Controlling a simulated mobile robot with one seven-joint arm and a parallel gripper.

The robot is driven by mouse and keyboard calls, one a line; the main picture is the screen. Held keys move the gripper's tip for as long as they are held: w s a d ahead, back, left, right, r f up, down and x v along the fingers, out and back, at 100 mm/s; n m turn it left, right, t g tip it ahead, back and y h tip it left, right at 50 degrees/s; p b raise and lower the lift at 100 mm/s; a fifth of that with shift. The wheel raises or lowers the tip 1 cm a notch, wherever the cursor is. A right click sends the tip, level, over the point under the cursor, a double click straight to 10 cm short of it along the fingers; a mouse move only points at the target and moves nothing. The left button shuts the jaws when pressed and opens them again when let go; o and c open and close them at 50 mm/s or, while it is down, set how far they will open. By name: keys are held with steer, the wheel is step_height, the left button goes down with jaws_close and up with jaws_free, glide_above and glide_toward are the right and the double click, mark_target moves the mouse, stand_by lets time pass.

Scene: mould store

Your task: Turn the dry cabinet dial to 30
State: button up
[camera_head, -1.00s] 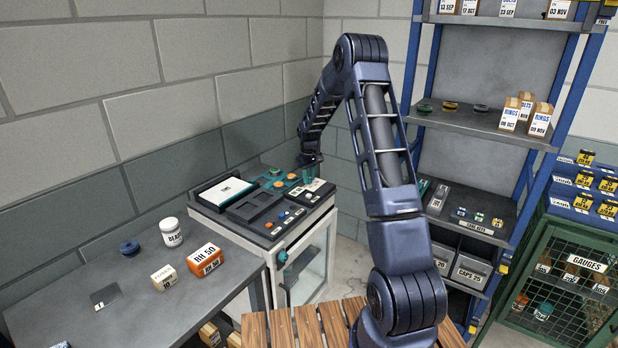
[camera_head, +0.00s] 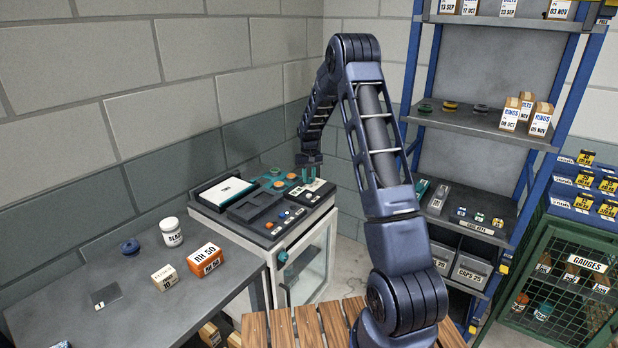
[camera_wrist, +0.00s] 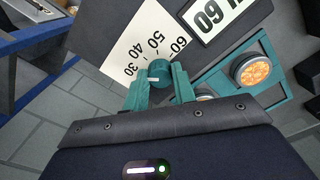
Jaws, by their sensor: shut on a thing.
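The dial (camera_wrist: 158,70), a round teal knob with a pale mark, sits beside a white scale plate (camera_wrist: 128,50) printed 30, 40, 50 and 60 in the wrist view. The mark seems to face the scale's side, but I cannot tell which number it points to. My gripper (camera_wrist: 158,84) has its teal fingers on both sides of the knob, shut on it. In the head view my gripper (camera_head: 308,178) is down at the top panel of the dry cabinet (camera_head: 323,240), hiding the dial there.
An orange round button or lamp (camera_wrist: 254,69) is right of the dial, near a framed label (camera_wrist: 215,22). The cabinet top also carries a white-topped tray (camera_head: 222,191). A grey table (camera_head: 125,300) holds a jar and boxes at left; shelves (camera_head: 480,125) stand at right.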

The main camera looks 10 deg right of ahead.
mark_target(309, 178)
steer(key=o, duration=1)
steer(key=shift+r, duration=0.15)
steer(key=shift+r, duration=5.3)
